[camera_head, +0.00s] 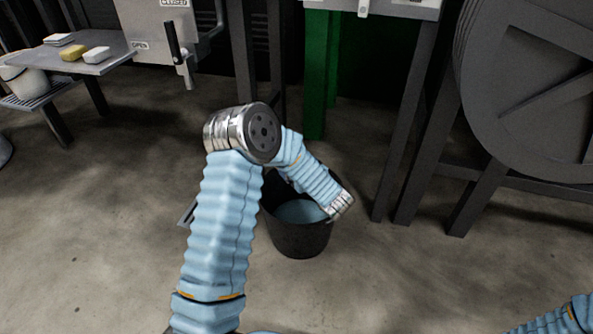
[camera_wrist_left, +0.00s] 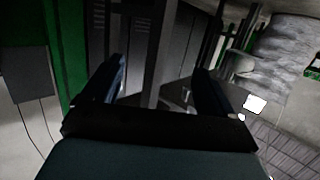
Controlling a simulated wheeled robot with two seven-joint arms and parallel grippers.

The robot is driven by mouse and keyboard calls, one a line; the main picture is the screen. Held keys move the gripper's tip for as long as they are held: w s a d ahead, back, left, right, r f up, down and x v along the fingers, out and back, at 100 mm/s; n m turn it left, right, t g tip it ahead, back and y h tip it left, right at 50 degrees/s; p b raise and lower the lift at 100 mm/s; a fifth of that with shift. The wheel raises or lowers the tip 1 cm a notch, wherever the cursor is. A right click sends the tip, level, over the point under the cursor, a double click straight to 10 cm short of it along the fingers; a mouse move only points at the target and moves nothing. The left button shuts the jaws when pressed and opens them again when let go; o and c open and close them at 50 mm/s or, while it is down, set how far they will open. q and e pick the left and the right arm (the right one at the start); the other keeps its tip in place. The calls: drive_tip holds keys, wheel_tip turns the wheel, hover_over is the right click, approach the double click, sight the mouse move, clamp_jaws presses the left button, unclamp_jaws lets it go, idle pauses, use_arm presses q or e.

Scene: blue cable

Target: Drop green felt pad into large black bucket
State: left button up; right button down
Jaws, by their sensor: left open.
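The large black bucket (camera_head: 298,243) stands upright on the concrete floor in the head view, with a pale blue-grey surface (camera_head: 297,211) inside it. My left arm bends over the bucket and covers part of its rim. In the left wrist view, my left gripper (camera_wrist_left: 158,88) is open, with its two dark fingers apart and nothing seen between them. I cannot make out the green felt pad in either view. My right gripper is out of view; only part of my right arm shows at the lower right of the head view.
A metal table (camera_head: 112,60) at upper left holds a yellow block (camera_head: 73,53) and pale blocks. A green post (camera_head: 316,75) and dark metal legs stand behind the bucket. A large grey wheel (camera_head: 535,90) is at right. Floor in front is clear.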

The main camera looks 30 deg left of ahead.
use_arm(q)
drive_tip(key=s+d+r+p, duration=0.1)
drive_tip(key=s+d+r, duration=0.4)
drive_tip(key=s, duration=0.4)
drive_tip(key=shift+d+r+p, duration=0.3)
drive_tip(key=shift+r, duration=0.25)
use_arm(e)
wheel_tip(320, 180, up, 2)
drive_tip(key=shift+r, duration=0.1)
